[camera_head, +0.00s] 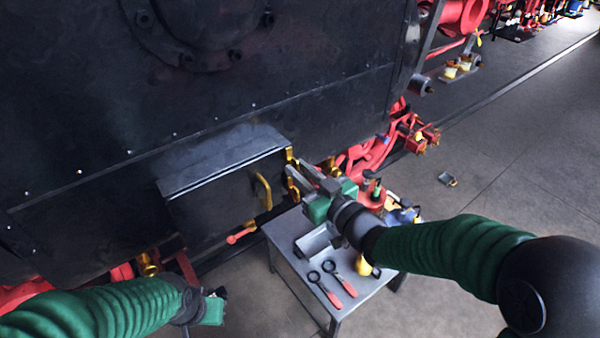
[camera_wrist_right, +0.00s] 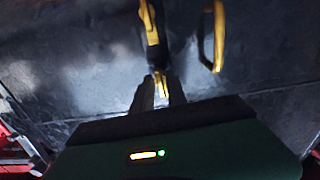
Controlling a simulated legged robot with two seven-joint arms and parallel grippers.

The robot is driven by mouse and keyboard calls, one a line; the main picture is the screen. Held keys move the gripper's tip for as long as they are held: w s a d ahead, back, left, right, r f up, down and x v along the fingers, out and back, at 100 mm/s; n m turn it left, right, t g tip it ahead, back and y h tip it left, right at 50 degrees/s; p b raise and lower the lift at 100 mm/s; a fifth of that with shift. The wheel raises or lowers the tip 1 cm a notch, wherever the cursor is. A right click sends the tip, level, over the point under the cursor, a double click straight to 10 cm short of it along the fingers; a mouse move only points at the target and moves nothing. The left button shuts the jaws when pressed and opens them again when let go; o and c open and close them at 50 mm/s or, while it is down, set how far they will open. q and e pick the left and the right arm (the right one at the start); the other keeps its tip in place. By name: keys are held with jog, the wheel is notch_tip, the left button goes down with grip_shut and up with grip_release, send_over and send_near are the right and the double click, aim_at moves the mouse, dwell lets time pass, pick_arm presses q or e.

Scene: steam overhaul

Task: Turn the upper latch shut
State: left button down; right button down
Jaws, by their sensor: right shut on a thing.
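A dark metal box (camera_head: 205,215) sticks out from the locomotive's black side. The yellow upper latch (camera_head: 290,155) is at the top right edge of its front, and it also shows in the right wrist view (camera_wrist_right: 150,28). A yellow loop handle (camera_head: 263,191) is on the front, seen also in the wrist view (camera_wrist_right: 217,38). My right gripper (camera_head: 292,178) is at the upper latch; in the wrist view its fingers (camera_wrist_right: 160,90) are shut on the latch's yellow end. My left gripper (camera_head: 218,296) is low, away from the box; its fingers are barely visible.
A grey table (camera_head: 310,310) below my right gripper carries two red-handled tools (camera_head: 332,288), a tray and other items. Red running gear (camera_head: 375,150) lies right of the box. Floor is open to the right.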

jog(key=shift+f+n+b, duration=0.15)
jog(key=shift+n+b, duration=8.45)
jog(key=shift+b, duration=1.55)
jog(key=c, duration=1.6)
grip_release()
jog(key=shift+o, duration=0.2)
